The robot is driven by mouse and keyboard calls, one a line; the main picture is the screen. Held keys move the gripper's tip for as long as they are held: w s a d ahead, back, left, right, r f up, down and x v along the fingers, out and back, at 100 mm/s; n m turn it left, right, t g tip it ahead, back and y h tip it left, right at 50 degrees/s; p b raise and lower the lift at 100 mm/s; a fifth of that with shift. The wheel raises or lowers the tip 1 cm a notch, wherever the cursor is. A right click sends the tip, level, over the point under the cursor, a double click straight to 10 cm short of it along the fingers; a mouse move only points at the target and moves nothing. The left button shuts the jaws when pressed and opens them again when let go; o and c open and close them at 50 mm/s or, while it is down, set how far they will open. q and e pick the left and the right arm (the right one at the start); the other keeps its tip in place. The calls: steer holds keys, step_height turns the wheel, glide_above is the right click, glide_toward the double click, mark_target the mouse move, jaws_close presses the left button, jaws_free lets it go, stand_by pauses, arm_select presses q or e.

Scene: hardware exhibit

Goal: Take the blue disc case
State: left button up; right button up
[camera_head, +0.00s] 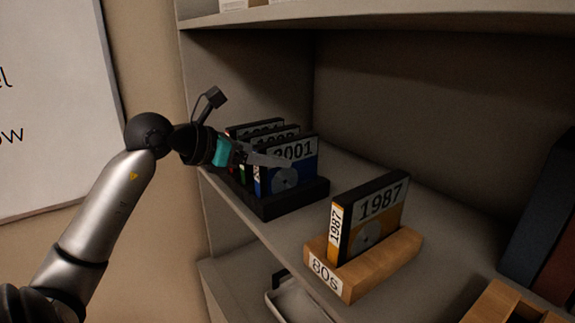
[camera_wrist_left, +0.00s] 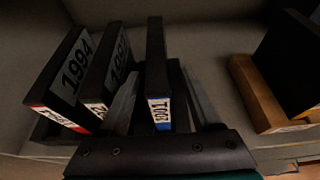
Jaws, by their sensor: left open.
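The blue disc case (camera_head: 300,177), marked 2001, stands upright in a black holder (camera_head: 290,206) on the shelf, at the near right end of a row of cases. In the left wrist view the blue case (camera_wrist_left: 157,75) shows its black top edge and a blue and white spine label. My left gripper (camera_head: 270,160) reaches in from the left, and one finger crosses in front of the blue case. In the wrist view the open fingers (camera_wrist_left: 160,98) lie on either side of the blue case. Whether they touch it cannot be told. My right gripper is not in view.
Two other cases stand beside the blue one, one marked 1994 (camera_wrist_left: 77,66) and one with a green-edged label (camera_wrist_left: 108,75). A wooden holder (camera_head: 350,282) labelled 80s carries a yellow 1987 case (camera_head: 375,215) to the right. An upper shelf (camera_head: 380,16) hangs above.

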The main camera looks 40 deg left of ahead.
mark_target(302, 150)
arm_select(q)
steer(key=shift+p+x, duration=0.6)
steer(key=shift+x, duration=1.3)
steer(key=shift+c, duration=0.2)
jaws_close()
